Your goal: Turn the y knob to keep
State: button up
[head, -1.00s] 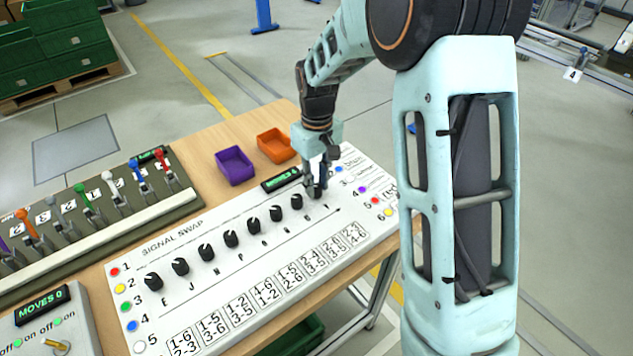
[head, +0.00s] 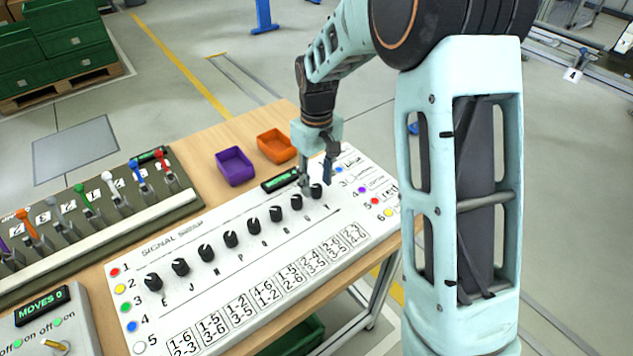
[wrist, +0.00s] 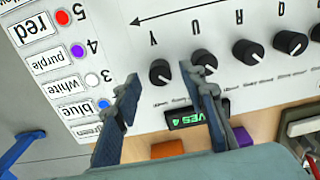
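The y knob (head: 316,190) is the black knob at the far right end of the row on the white signal swap panel (head: 160,310). It also shows in the wrist view (wrist: 160,72), by the printed letter Y. My gripper (head: 317,187) is open, with one finger on each side of the y knob. In the wrist view my gripper (wrist: 160,75) shows a gap between each fingertip and the knob. I cannot make out which way the knob's pointer faces. The u knob (wrist: 203,60) is partly covered by the right finger.
Several more black knobs run left along the panel. A small display (wrist: 198,114) sits behind the row. Purple (head: 234,167) and orange (head: 275,146) bins stand behind the panel. A lever board (head: 95,205) and a switch box (head: 45,325) are at left.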

aim_at(318, 187)
notch_tip(318, 187, up, 11)
dwell(0.3)
jog(key=shift+d+r, duration=0.1)
jog(key=shift+d, duration=0.05)
